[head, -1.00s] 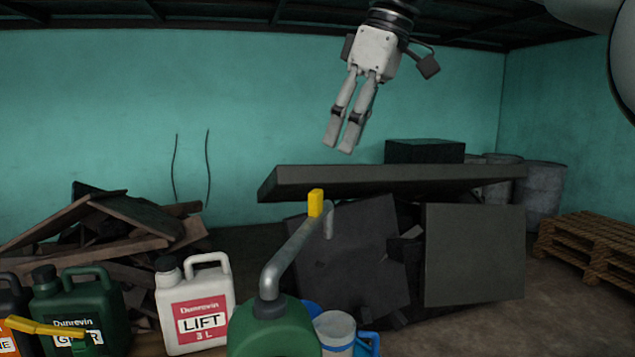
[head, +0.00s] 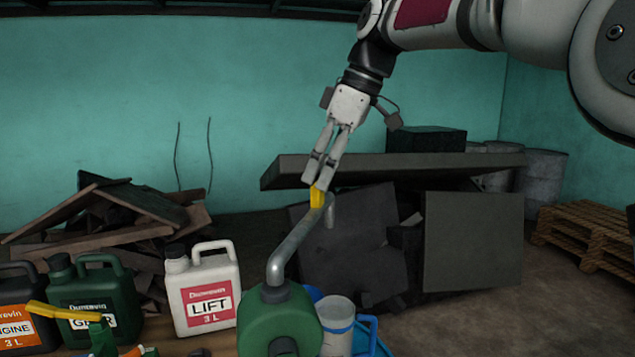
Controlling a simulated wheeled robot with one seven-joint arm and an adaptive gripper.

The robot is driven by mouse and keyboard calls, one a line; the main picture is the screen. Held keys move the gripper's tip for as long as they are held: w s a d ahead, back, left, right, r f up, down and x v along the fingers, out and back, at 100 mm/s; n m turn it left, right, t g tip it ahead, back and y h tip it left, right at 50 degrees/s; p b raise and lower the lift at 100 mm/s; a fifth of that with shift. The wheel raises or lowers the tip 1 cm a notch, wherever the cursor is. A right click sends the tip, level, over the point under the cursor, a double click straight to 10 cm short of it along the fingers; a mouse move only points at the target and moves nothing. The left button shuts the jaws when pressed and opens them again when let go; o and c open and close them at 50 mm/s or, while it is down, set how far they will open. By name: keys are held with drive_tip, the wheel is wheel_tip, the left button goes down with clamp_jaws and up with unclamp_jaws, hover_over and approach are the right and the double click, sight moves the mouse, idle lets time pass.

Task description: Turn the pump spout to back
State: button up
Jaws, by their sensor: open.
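The pump spout (head: 295,240) is a grey bent pipe that rises from the top of a green container (head: 262,310). It slants up and to the right, away from me, with a short end pointing down. A yellow tab (head: 317,197) stands near its far end. My gripper (head: 318,184) reaches down from above, open, with its fingertips at the top of the yellow tab. The fingers overlap the tab in the picture; I cannot tell whether they touch it or straddle it.
A white LIFT jug (head: 205,285), a green jug (head: 95,300) and a dark ENGINE jug (head: 18,310) stand left of the container. A yellow lever (head: 62,312) is in front of them. A clear measuring jug (head: 338,325) stands at right. Dark slabs (head: 460,250) lie behind.

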drive_tip(key=shift+p+x, duration=0.3)
drive_tip(key=shift+x, duration=1.6)
clamp_jaws()
